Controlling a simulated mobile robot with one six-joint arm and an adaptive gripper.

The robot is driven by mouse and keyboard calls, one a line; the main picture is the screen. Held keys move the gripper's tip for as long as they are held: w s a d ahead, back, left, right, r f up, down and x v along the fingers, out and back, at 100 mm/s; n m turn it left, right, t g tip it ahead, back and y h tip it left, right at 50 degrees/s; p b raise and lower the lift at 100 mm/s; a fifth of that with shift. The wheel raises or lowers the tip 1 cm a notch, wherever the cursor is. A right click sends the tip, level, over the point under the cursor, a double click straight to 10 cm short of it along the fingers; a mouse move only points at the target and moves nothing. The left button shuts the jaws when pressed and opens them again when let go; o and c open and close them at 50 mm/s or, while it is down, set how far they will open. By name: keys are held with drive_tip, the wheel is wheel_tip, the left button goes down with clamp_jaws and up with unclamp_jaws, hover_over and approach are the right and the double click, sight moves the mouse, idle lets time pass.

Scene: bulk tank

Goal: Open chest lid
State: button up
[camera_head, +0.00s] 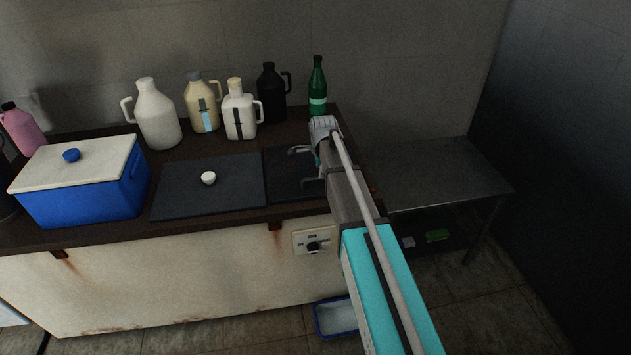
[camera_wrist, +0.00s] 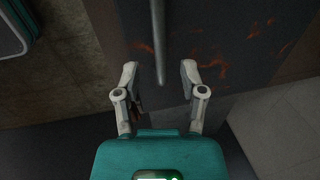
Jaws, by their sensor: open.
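A blue chest (camera_head: 85,198) stands at the left of the counter in the head view. Its white lid (camera_head: 100,165) lies shut on top, with a blue knob (camera_head: 72,155). Right of it, a flat dark panel (camera_head: 190,200) with a small white knob (camera_head: 208,178) is set in the counter top. My gripper (camera_head: 302,166) is open over the counter's right part, right of this panel and well away from the chest. In the wrist view my gripper (camera_wrist: 160,72) has its fingers apart with no object held. The chest does not show in the wrist view.
Several jugs, one white (camera_head: 157,118) and one black (camera_head: 270,95), and a green bottle (camera_head: 317,88) line the counter's back. A metal table (camera_head: 445,180) stands at right. A blue-rimmed tray (camera_head: 337,318) lies on the floor. A control switch (camera_head: 315,245) is on the front panel.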

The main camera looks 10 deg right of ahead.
drive_tip(key=shift+w+f+b, duration=0.2)
drive_tip(key=shift+f+b, duration=0.55)
drive_tip(key=shift+f, duration=0.15)
drive_tip(key=shift+w+f+b, duration=0.15)
drive_tip(key=shift+f+b, duration=0.6)
drive_tip(key=shift+f, duration=0.15)
